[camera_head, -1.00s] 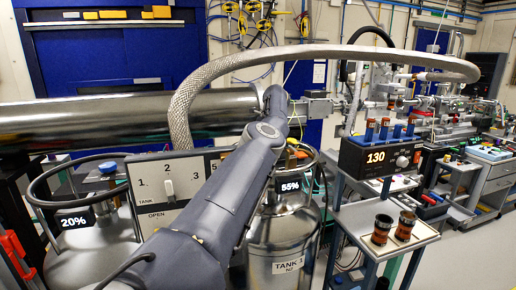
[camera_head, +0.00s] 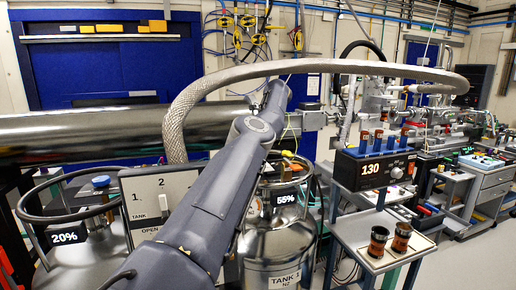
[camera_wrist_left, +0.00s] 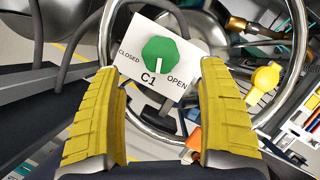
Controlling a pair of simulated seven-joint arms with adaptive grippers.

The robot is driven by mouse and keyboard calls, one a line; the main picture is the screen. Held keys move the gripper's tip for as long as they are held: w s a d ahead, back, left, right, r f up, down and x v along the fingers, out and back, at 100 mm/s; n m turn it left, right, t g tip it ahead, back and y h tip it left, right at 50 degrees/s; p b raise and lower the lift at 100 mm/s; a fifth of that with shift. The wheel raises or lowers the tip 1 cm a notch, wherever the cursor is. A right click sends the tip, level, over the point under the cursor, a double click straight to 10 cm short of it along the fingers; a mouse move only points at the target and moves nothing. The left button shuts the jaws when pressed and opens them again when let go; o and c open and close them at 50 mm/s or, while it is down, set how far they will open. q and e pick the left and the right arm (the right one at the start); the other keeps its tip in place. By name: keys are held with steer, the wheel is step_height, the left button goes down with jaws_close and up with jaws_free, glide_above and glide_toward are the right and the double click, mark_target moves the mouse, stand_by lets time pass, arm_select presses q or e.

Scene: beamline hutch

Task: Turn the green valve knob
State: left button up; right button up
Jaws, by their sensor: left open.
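The green valve knob (camera_wrist_left: 160,49) shows in the left wrist view, on a white plate (camera_wrist_left: 138,38) marked CLOSED, C1 and OPEN. A white mark on the knob points down toward C1, between the two words. My left gripper (camera_wrist_left: 163,105) has its yellow-padded fingers spread apart and empty. The knob appears beyond the fingertips, centred between them, and nothing touches it. In the head view my left arm reaches up the middle, and the knob is not visible there. My right gripper is in neither view.
Tank 1 (camera_head: 285,250), with a 55% display, stands beside my left arm. A tank with a 20% display (camera_head: 68,236) and a numbered panel (camera_head: 140,190) are to the left. A braided hose (camera_head: 178,125) arches overhead. A yellow knob (camera_wrist_left: 266,76) is right of the plate.

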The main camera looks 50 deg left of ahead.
arm_select(q)
steer(key=shift+w, duration=0.1)
steer(key=shift+w+f, duration=0.4)
steer(key=shift+w, duration=0.05)
steer(key=shift+w+d+f+m+t+y, duration=0.2)
steer(key=shift+w+f+m+t+y, duration=0.25)
steer(key=shift+w+m+y, duration=0.15)
steer(key=shift+w+d+f+m+t+y, duration=0.25)
steer(key=shift+w+d+m+t+y, duration=0.1)
steer(key=shift+d+m+y, duration=0.2)
steer(key=shift+d+y, duration=0.25)
steer(key=shift+y, duration=0.1)
steer(key=s+d+r+m+t+y, duration=0.2)
steer(key=s+d+m+t+y, duration=0.25)
steer(key=s+d, duration=0.5)
steer(key=shift+n+g+y, duration=0.25)
steer(key=shift+n+g, duration=0.1)
steer(key=shift+n, duration=0.05)
steer(key=x, duration=1.7)
steer(key=shift+w+f, duration=0.15)
steer(key=shift+w, duration=0.25)
